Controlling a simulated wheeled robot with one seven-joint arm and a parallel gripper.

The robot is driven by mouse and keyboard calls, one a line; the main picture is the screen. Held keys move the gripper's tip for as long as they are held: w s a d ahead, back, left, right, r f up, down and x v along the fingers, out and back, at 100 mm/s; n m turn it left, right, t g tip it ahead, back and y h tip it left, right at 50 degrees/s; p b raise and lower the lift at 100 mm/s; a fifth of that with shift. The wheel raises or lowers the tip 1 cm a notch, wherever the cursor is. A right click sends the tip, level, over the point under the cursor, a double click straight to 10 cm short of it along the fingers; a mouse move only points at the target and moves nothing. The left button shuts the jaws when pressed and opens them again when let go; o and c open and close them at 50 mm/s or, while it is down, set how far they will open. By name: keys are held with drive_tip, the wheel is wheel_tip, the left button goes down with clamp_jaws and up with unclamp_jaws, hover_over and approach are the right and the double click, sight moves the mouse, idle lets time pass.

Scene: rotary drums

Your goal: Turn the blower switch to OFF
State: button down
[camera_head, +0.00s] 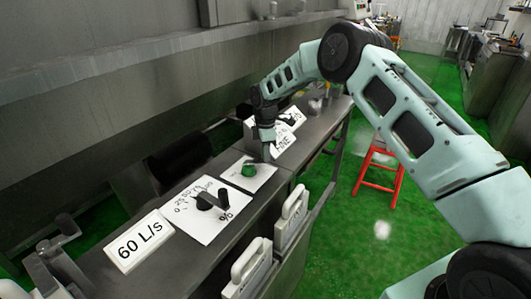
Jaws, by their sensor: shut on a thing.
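A green knob (249,170) stands on a white label plate (262,180) on the grey metal panel, left of the picture's middle. Any OFF or blower lettering on the plate is too small to read, so I cannot tell for sure that this is the blower switch. My gripper (262,158) reaches down from above and behind, with its fingertips at the green knob. It is shut on the knob, though its fingers are small and dark here and partly hide the knob's back side.
White handles (291,215) stick out from the panel's front. Another white sign (286,133) stands behind my gripper. A red stool (380,170) stands on the green floor.

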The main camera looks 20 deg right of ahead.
drive_tip(key=shift+w+r, duration=0.1)
drive_tip(key=c, duration=1.2)
unclamp_jaws()
wheel_tip(320, 180, up, 17)
drive_tip(key=shift+r+b, duration=0.2)
drive_tip(key=shift+b, duration=1)
